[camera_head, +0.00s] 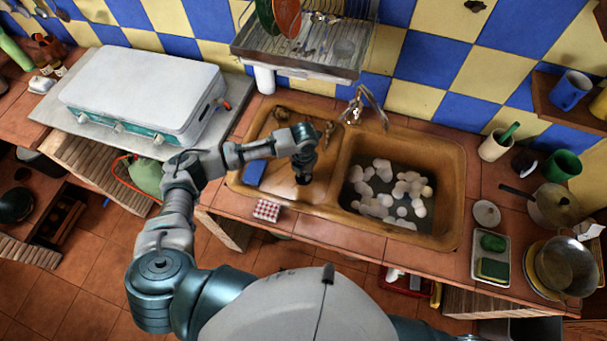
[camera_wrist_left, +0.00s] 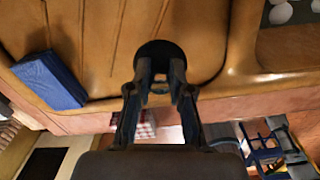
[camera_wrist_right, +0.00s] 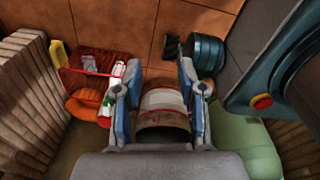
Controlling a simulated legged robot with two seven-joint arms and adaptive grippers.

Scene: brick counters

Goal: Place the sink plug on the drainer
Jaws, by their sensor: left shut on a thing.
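The sink plug (camera_wrist_left: 159,47) is a dark round disc at the fingertips of my left gripper (camera_wrist_left: 160,84), which is shut on it. In the head view my left gripper (camera_head: 303,169) points down over the front right part of the ribbed brown drainer (camera_head: 283,187), left of the basin. I cannot tell whether the plug touches the drainer. My right gripper (camera_wrist_right: 163,92) shows in the right wrist view with its fingers apart, below the counter. A banded can shows between them; it looks farther off. The right gripper is hidden in the head view.
A blue sponge (camera_head: 254,173) lies on the drainer's left side. The basin (camera_head: 404,178) at right holds foamy water. A faucet (camera_head: 362,105) stands behind, and a dish rack (camera_head: 300,50) hangs above. A checkered cloth (camera_head: 266,210) lies on the front counter edge.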

